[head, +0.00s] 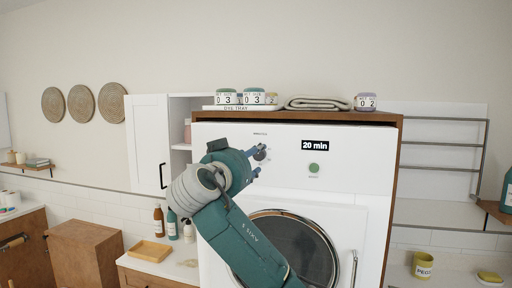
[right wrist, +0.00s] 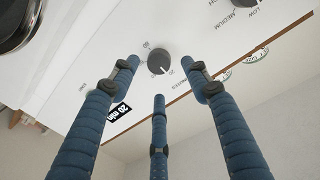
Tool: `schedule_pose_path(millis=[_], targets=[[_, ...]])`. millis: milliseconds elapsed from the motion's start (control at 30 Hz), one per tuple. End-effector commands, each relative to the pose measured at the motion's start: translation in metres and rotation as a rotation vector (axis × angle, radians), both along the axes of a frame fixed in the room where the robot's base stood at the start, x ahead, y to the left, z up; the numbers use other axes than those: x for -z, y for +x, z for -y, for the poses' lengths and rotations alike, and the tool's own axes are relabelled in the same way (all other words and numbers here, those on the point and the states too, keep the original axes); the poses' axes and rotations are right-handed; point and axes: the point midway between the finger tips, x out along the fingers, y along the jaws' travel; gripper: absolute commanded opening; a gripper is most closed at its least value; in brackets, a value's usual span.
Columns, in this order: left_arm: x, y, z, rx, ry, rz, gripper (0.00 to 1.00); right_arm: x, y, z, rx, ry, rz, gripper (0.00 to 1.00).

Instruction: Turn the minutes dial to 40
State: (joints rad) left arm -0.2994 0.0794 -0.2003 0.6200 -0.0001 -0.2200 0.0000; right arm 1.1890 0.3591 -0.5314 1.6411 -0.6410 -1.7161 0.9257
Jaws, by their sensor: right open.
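The minutes dial (right wrist: 158,62) is a dark round knob on the white front panel of the machine. Its pale pointer mark faces the printed 20. In the head view the dial (head: 260,153) sits just past my right fingertips. My right gripper (head: 259,160) is open, its fingers spread in front of the panel around the dial's area; I cannot tell whether any finger touches the knob. The display (head: 315,146) reads "20 min"; it also shows in the right wrist view (right wrist: 118,112). My left gripper is not in view.
A green round button (head: 314,168) sits below the display. A second knob (right wrist: 221,74) with LOW and MEDIUM labels is near in the right wrist view. The round door (head: 290,245) is below. A tray (head: 240,107) and folded towel (head: 318,103) lie on top.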

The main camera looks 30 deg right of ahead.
Motion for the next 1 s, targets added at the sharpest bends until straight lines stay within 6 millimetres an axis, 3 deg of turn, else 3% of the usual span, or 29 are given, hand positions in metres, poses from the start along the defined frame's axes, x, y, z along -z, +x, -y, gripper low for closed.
schedule_pose_path(millis=[33, 233, 600, 633, 833, 1000], targets=[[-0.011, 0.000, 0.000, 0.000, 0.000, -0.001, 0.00, -0.004, 0.005, 0.009, 0.004, -0.002, -0.005, 0.47], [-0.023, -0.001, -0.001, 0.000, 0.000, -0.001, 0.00, -0.002, 0.020, 0.027, 0.001, -0.002, -0.003, 0.47], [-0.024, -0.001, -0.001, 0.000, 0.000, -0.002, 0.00, 0.001, 0.025, 0.032, -0.002, 0.000, -0.001, 0.47], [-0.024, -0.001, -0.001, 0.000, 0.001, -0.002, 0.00, 0.001, 0.025, 0.032, -0.002, 0.000, -0.001, 0.45], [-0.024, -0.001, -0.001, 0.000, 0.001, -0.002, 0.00, 0.001, 0.025, 0.032, -0.002, -0.001, -0.001, 0.05], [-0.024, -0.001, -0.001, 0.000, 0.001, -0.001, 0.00, 0.000, 0.024, 0.032, -0.002, -0.001, 0.001, 0.02]])
